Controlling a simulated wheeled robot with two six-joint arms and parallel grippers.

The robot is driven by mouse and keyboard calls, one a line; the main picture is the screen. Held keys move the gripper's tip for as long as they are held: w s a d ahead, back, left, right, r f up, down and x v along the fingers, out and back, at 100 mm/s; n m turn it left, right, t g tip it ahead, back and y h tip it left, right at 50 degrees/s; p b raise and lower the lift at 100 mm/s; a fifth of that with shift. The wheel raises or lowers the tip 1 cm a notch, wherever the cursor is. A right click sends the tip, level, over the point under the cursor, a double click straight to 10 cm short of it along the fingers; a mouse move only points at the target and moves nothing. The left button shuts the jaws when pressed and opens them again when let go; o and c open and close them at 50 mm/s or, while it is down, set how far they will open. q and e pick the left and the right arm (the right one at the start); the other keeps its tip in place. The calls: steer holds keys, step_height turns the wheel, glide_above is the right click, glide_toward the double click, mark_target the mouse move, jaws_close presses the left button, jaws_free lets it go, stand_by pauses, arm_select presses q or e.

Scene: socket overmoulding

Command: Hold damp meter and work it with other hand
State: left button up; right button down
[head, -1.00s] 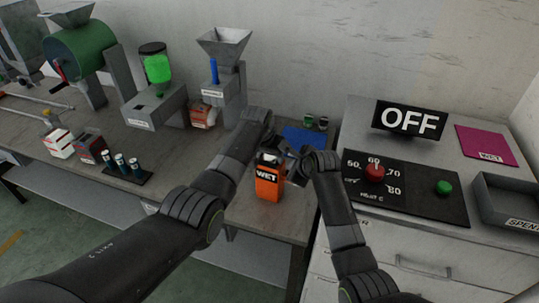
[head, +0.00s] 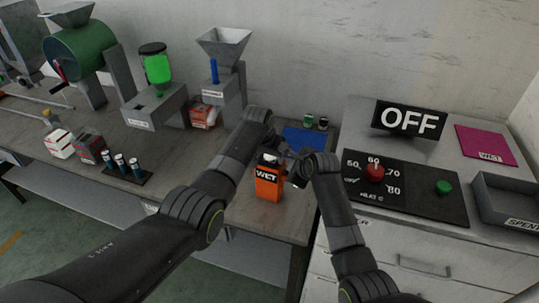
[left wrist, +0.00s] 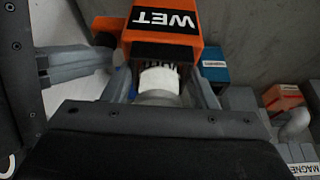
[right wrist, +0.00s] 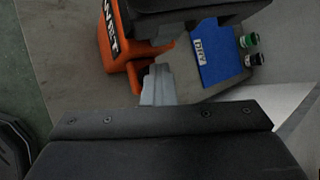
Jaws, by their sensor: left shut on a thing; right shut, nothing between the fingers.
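The orange damp meter (head: 268,186) stands roughly upright near the bench's front right, with WET on its face. It also shows in the left wrist view (left wrist: 212,55) and the right wrist view (right wrist: 118,50). My left gripper (head: 268,147) is shut on the meter from behind, its fingers on either side of it; a white round part (left wrist: 158,82) lies between them. The exact contact is partly hidden. My right gripper (right wrist: 158,78) is shut and empty, its fingertips close beside the meter's orange lever-like part (right wrist: 152,52). I cannot tell whether they touch.
A blue mat labelled DRY (right wrist: 208,55) and two small bottles (right wrist: 250,48) lie behind. A cabinet at right carries an OFF sign (head: 409,119), a red dial (head: 374,173), a pink WET mat (head: 487,145) and a SPENT tray (head: 510,190). Hoppers (head: 224,45) stand left.

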arm_select(q)
steer(key=shift+r, duration=0.1)
arm_select(e)
steer(key=shift+s+f, duration=0.2)
steer(key=shift+s, duration=0.05)
steer(key=shift+w+r, duration=0.15)
steer(key=shift+r, duration=3.05)
arm_select(q)
steer(key=o, duration=1.2)
steer(key=shift+c, duration=0.2)
